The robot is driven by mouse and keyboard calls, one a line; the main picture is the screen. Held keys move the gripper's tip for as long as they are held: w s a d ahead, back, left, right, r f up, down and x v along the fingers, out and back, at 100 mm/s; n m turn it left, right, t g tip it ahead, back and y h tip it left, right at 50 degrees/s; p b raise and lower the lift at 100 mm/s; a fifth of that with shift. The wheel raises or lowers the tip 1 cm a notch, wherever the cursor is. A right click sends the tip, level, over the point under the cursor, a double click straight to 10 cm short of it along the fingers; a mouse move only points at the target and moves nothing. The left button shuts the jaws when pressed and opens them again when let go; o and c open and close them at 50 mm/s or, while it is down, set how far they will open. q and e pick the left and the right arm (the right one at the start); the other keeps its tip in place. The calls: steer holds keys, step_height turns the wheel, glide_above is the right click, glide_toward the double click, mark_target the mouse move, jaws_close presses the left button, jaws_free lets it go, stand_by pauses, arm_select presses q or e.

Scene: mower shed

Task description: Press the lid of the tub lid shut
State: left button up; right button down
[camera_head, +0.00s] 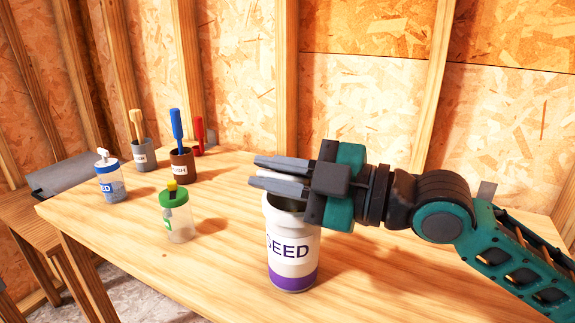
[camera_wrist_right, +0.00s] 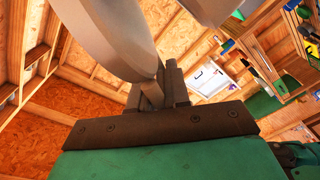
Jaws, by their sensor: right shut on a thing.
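The white tub (camera_head: 292,255) with a SEED label and a purple band stands upright on the workbench. Its mouth shows a dark inside under my right gripper, so it is at least partly uncovered. My right gripper (camera_head: 254,171) lies level above the tub, fingers pointing left. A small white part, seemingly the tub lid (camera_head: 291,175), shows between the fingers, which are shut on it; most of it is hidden. In the right wrist view a large pale curved surface (camera_wrist_right: 105,35) fills the upper left; I cannot tell whether it is lid or tub. My left gripper is not in view.
On the workbench (camera_head: 130,235) stand a green-lidded jar (camera_head: 180,222), a blue-labelled jar (camera_head: 110,182), a grey cup (camera_head: 145,156) with a wooden-handled tool, and a brown cup (camera_head: 182,166) with a blue-handled tool. A red item (camera_head: 198,138) is behind. The bench front right is clear.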

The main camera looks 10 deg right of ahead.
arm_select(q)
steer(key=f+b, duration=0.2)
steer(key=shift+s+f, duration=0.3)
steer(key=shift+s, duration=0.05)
arm_select(e)
steer(key=f+n, duration=0.1)
steer(key=s+f+n, duration=0.1)
steer(key=f+n, duration=0.1)
steer(key=a+f+n, duration=0.1)
steer(key=f+n, duration=0.1)
steer(key=shift+s+f, duration=0.15)
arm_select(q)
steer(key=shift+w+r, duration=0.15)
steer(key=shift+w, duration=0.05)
arm_select(e)
steer(key=c, duration=1.2)
jaws_free()
steer(key=shift+o, duration=0.2)
steer(key=shift+d, duration=0.15)
arm_select(q)
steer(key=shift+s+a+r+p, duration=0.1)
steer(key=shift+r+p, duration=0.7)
steer(key=shift+p, duration=0.15)
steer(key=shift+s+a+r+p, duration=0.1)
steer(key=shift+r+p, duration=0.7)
steer(key=shift+p, duration=0.15)
arm_select(e)
steer(key=v, duration=1.2)
steer(key=shift+s+d, duration=0.2)
steer(key=shift+d, duration=0.1)
